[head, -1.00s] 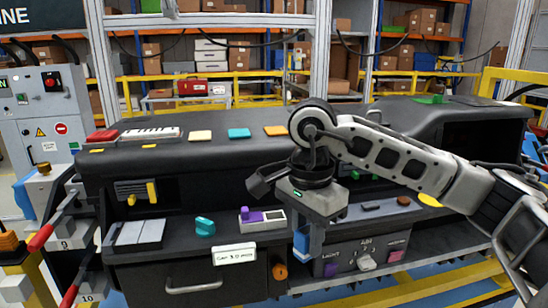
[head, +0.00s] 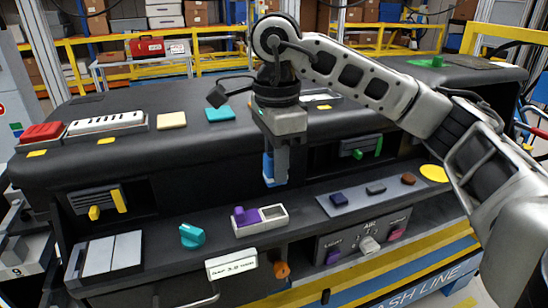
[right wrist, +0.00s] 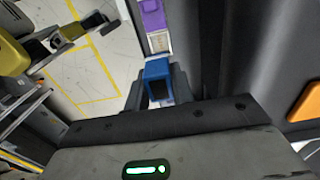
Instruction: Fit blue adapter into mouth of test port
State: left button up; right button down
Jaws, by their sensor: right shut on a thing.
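My right gripper (head: 275,172) points down in front of the dashboard, its jaws shut on the blue adapter (head: 267,167). The adapter hangs upright above the shelf, behind and above the small white tray. In the right wrist view the blue adapter (right wrist: 158,78) sits between the fingers, its dark hollow end showing. An orange round fitting (head: 282,270) is on the dashboard's front face, below the tray; I cannot tell whether it is the test port. My left gripper is not in view.
The white tray (head: 274,212) holds a purple piece (head: 245,216). A teal knob (head: 192,236) is left of it, and a grey mat (head: 357,201) with small parts is right. A label plate (head: 231,264) stands on the shelf edge. The dashboard top (head: 290,112) overhangs the shelf.

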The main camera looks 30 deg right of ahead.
jog(key=shift+w+a+f, duration=0.1)
jog(key=shift+f, duration=0.1)
jog(key=shift+f+b, duration=0.9)
jog(key=shift+b, duration=0.05)
notch_tip(320, 180, down, 4)
jog(key=b, duration=0.2)
jog(key=shift+r+b, duration=0.2)
jog(key=shift+b, duration=0.2)
pick_arm(q)
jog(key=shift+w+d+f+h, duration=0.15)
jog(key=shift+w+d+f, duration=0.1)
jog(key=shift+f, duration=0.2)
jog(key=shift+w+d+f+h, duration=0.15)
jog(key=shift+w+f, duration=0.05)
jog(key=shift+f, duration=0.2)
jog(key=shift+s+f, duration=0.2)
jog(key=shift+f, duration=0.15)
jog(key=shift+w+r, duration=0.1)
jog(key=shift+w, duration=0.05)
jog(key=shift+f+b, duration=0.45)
jog(key=shift+b, duration=0.15)
pick_arm(e)
jog(key=shift+f, duration=0.55)
pick_arm(q)
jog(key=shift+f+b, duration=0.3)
jog(key=shift+b, duration=0.3)
pick_arm(e)
jog(key=shift+f, duration=0.7)
